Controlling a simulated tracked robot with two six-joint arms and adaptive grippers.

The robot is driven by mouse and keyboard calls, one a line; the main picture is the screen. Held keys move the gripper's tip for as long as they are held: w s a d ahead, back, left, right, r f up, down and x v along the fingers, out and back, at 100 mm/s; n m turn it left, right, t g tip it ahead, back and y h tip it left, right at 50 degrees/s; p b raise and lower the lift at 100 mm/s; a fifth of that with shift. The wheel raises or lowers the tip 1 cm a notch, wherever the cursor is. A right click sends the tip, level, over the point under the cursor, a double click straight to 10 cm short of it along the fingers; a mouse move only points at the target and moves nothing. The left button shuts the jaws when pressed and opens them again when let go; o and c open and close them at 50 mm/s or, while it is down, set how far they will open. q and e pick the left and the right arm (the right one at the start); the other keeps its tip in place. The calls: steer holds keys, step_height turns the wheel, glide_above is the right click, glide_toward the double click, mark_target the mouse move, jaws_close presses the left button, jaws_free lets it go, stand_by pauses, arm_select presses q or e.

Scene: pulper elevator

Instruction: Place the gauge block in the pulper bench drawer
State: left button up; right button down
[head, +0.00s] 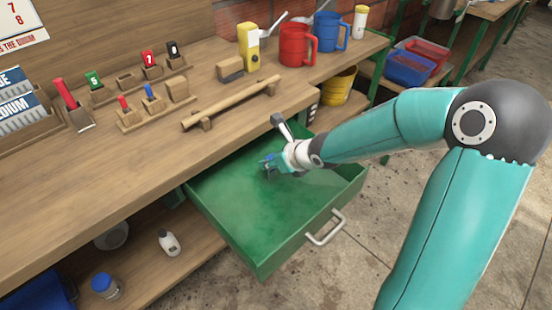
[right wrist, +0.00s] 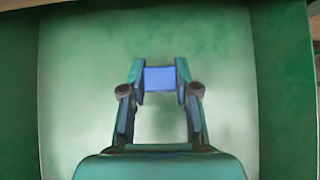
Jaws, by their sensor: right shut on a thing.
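The green pulper bench drawer (head: 213,195) is pulled out from under the bench, with its grey handle (head: 325,228) at the front. My right gripper (head: 268,163) is inside the drawer opening. The right wrist view shows its fingers shut on a blue gauge block (right wrist: 160,78), with the green drawer floor (right wrist: 160,30) behind it. In the head view the block is small and partly hidden by the fingers. I cannot tell whether it touches the drawer floor. The drawer looks otherwise empty. My left gripper is not in view.
The wooden bench top (head: 130,165) overhangs the drawer's back. On it are a wooden rail (head: 232,103), small blocks in holders, a yellow device (head: 249,45), a red mug (head: 296,44) and a blue mug (head: 330,31). A yellow bucket (head: 338,87) stands right of the drawer.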

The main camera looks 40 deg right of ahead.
steer(key=c, duration=0.9)
jaws_free()
steer(key=shift+o, duration=0.2)
steer(key=shift+r+p, duration=0.2)
steer(key=shift+p, duration=0.15)
steer(key=p+v, duration=0.7)
steer(key=v, duration=0.5)
steer(key=shift+f, duration=0.2)
steer(key=shift+r, duration=0.1)
